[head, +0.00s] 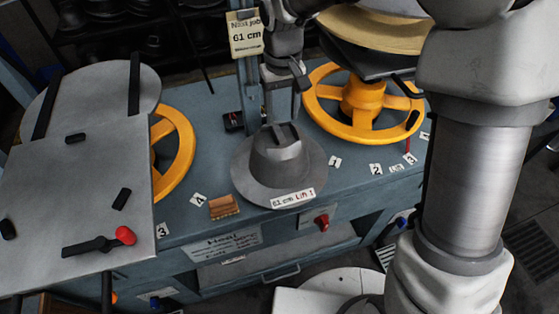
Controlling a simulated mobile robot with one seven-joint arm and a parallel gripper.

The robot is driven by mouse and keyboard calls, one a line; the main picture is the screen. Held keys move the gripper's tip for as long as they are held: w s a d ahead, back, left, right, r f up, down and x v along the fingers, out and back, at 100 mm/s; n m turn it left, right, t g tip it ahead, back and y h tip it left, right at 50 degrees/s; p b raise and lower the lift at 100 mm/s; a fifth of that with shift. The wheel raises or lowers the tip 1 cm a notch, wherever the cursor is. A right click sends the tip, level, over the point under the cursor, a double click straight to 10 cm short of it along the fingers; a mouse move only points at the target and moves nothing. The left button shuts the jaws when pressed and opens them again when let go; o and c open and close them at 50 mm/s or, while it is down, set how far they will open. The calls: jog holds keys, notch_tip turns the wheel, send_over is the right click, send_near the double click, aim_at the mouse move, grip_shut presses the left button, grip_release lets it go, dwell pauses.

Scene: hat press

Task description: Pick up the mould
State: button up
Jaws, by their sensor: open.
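The mould (281,171) is a grey metal hat shape with a wide brim. It sits on the blue-grey bench top in the middle of the head view, with a white label reading "61 cm" on its front brim. A dark raised grip (284,135) shows on top of its crown. My gripper (282,118) points down right above the crown, its fingers open and close around or just over the grip. Whether the fingers touch it I cannot tell.
Yellow handwheels stand left (181,150) and right (351,127) of the mould. A grey plate (85,170) with a red-knobbed lever covers the left side. A sign post (247,65) stands just behind. A brown block (224,206) lies near the front edge.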

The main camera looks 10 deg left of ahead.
aim_at(279, 134)
jog(key=shift+w+a+f, duration=0.1)
jog(key=shift+a+f, duration=0.1)
jog(key=shift+f, duration=1.55)
jog(key=shift+a+f, duration=0.15)
jog(key=shift+f, duration=1.55)
grip_shut()
jog(key=shift+w+r, duration=0.1)
jog(key=shift+r, duration=0.05)
